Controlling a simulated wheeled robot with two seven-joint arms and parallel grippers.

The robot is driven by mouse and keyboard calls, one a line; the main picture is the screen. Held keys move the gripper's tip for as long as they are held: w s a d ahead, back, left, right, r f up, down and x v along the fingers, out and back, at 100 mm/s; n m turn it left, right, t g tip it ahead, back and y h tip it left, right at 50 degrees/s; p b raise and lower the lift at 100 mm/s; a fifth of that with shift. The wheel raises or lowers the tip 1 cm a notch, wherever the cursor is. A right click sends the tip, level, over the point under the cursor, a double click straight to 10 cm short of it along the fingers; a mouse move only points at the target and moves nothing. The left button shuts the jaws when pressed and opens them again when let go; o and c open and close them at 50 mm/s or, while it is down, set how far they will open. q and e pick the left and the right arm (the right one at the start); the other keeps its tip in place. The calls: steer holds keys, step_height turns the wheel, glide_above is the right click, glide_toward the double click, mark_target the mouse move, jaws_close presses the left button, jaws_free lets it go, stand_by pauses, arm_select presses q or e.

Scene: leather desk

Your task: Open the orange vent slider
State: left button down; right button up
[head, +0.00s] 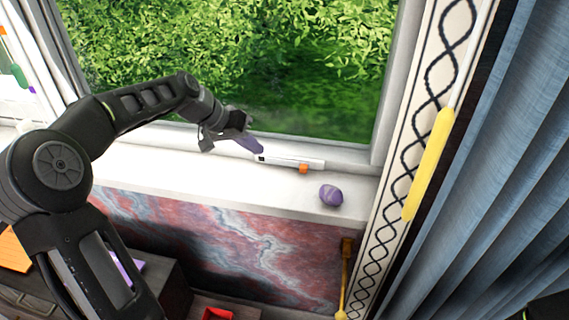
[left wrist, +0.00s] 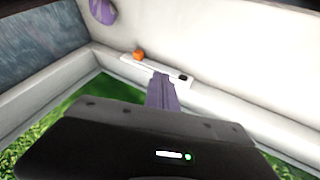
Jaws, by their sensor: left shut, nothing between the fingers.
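The orange vent slider (head: 304,168) is a small orange knob at the right part of a white vent strip (head: 285,162) on the lower window frame. The strip has a dark slot near its left end. In the left wrist view the orange slider (left wrist: 139,55) is at the far left part of the white strip (left wrist: 130,61). My left gripper (head: 258,148) has purple fingers, shut and empty, close to the strip's dark left end and apart from the orange slider. Its purple fingers (left wrist: 162,92) also show in the left wrist view; whether they touch the strip I cannot tell.
A purple stone-like object (head: 330,195) lies on the white sill (head: 230,187), right of the slider. The sill left of the stone is clear.

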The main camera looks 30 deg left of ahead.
arm_select(q)
steer(key=p, duration=0.2)
glide_toward(290, 175)
steer(key=w+f, duration=0.3)
steer(key=shift+w+a+f, duration=0.2)
steer(key=shift+w, duration=0.05)
steer(key=d, duration=0.1)
steer(key=w+d+p, duration=0.1)
steer(key=d, duration=0.1)
steer(key=shift+f, duration=0.2)
steer(key=shift+w+d+f, duration=0.15)
steer(key=shift+d, duration=0.3)
